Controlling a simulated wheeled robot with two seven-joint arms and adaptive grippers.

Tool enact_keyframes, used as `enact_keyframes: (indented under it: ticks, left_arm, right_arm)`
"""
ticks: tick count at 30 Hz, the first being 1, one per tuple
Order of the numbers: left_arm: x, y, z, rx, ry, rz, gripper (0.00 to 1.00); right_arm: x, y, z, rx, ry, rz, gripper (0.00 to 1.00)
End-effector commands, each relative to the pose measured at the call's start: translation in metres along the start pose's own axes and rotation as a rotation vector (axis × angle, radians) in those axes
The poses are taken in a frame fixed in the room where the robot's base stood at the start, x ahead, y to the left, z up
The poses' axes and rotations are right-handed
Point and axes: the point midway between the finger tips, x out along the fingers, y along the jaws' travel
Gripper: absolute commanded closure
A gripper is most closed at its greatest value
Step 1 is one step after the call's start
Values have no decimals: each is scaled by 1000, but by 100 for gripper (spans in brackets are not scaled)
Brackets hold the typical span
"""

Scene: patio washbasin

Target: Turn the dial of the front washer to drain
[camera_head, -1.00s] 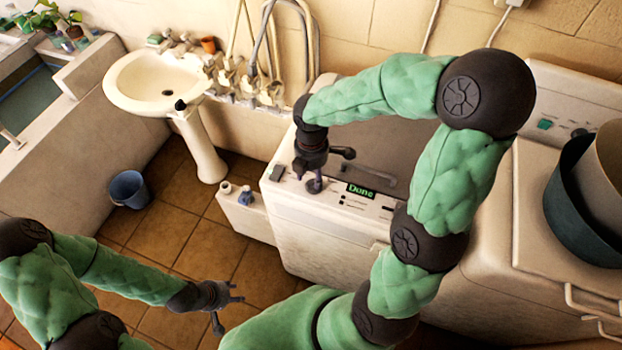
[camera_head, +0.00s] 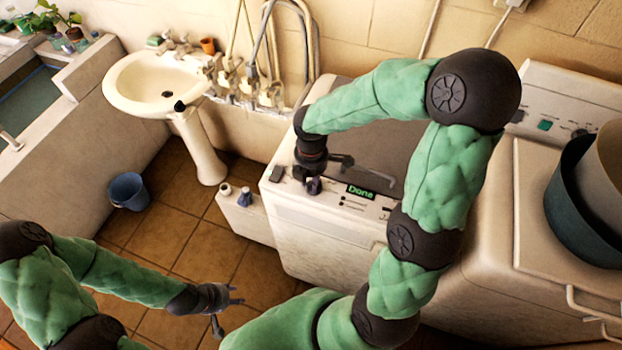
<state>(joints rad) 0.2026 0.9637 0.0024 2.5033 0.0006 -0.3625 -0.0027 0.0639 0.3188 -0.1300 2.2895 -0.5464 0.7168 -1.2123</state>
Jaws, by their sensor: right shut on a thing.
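The front washer (camera_head: 300,228) is a white machine with a dark lid and a lit green display (camera_head: 361,192) that seems to read "Done". Its dial (camera_head: 314,187) is a small dark knob on the front panel, left of the display and partly hidden. My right gripper (camera_head: 312,178) points down from above and is shut on the dial. The dial's pointer and marks are too small to read. My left gripper (camera_head: 229,312) is open and empty over the tiled floor, left of the washer.
A pedestal sink (camera_head: 145,80) and a blue bucket (camera_head: 129,191) are at the left. Small bottles (camera_head: 245,196) stand beside the washer. The tiled floor between is clear.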

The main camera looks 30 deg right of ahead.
Motion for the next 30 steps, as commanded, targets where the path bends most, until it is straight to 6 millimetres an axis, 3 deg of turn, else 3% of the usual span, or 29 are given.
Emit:
enact_keyframes:
  ticks: [8,30]
  left_arm:
    - [2,-1,0,0,0,0,60]
    - [12,-4,0,0,0,0,60]
  right_arm:
    - [0,1,1,93,-1,1,100]
    - [0,2,4,619,-1,1,100]
